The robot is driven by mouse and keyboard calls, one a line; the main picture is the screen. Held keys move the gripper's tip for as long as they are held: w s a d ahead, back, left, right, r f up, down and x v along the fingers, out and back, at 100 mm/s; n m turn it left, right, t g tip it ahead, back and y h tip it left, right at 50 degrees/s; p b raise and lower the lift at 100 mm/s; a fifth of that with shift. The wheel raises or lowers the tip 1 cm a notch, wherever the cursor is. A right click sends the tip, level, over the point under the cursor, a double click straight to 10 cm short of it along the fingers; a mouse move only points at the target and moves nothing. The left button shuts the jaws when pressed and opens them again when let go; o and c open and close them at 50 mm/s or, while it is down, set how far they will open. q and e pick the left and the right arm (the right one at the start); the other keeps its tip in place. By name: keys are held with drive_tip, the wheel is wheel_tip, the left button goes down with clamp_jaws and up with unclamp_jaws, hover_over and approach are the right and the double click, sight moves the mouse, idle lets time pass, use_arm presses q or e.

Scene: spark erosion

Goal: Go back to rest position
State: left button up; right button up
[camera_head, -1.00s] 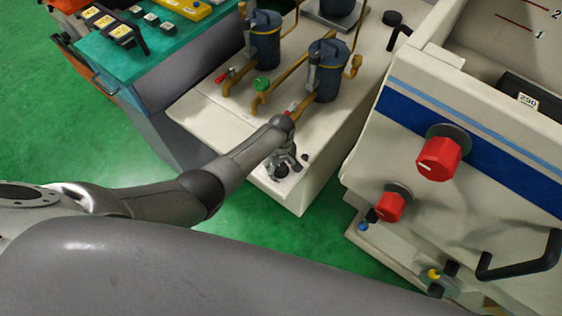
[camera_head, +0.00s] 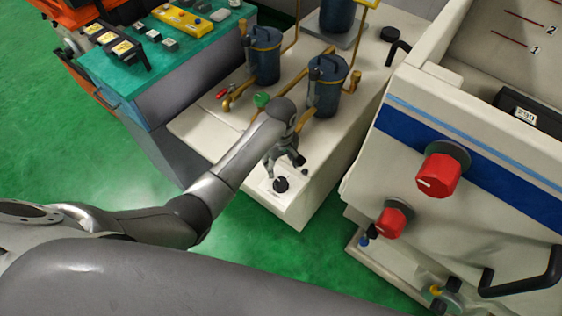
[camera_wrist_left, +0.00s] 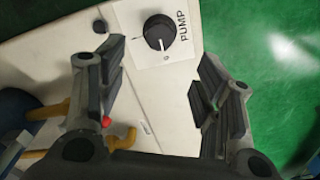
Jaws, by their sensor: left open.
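My left arm comes in from the left in the head view. Its gripper (camera_head: 285,165) hangs over the front part of the white pump unit (camera_head: 240,195). The left wrist view shows the left gripper (camera_wrist_left: 158,98) open, with nothing between its fingers. A black pump knob (camera_head: 281,185) sits on the unit's front corner, just below the gripper in the head view and apart from it. The same pump knob (camera_wrist_left: 159,33), labelled PUMP, shows beyond the fingertips in the left wrist view. My right gripper is not in view.
Dark blue canisters (camera_head: 326,85) with brass pipes and a green valve handle (camera_head: 261,99) stand close behind the gripper. A white machine with red knobs (camera_head: 438,175) stands at the right. A teal-topped cabinet (camera_head: 165,60) is at the upper left. Green floor lies clear at left.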

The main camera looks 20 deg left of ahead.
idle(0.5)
use_arm(q)
drive_tip(key=s+a+r+m+t, duration=0.1)
drive_tip(key=s+a+r+m, duration=0.2)
drive_tip(key=s, duration=0.5)
drive_tip(key=s+a+r+m+t, duration=0.1)
drive_tip(key=s+r+m, duration=0.25)
drive_tip(key=s, duration=0.55)
drive_tip(key=s+a+r+m+t, duration=0.2)
drive_tip(key=s+m, duration=0.2)
drive_tip(key=s, duration=0.4)
wheel_tip(320, 180, down, 28)
drive_tip(key=s+g+b, duration=0.1)
drive_tip(key=g+b, duration=0.1)
drive_tip(key=b, duration=0.1)
drive_tip(key=s+a+f+b, duration=0.1)
drive_tip(key=s+f, duration=0.7)
drive_tip(key=f, duration=0.2)
drive_tip(key=s+a+f+g+b, duration=0.1)
drive_tip(key=s+f+b, duration=0.1)
drive_tip(key=s+f, duration=0.7)
drive_tip(key=shift+a+f+m, duration=0.35)
drive_tip(key=shift+f, duration=0.35)
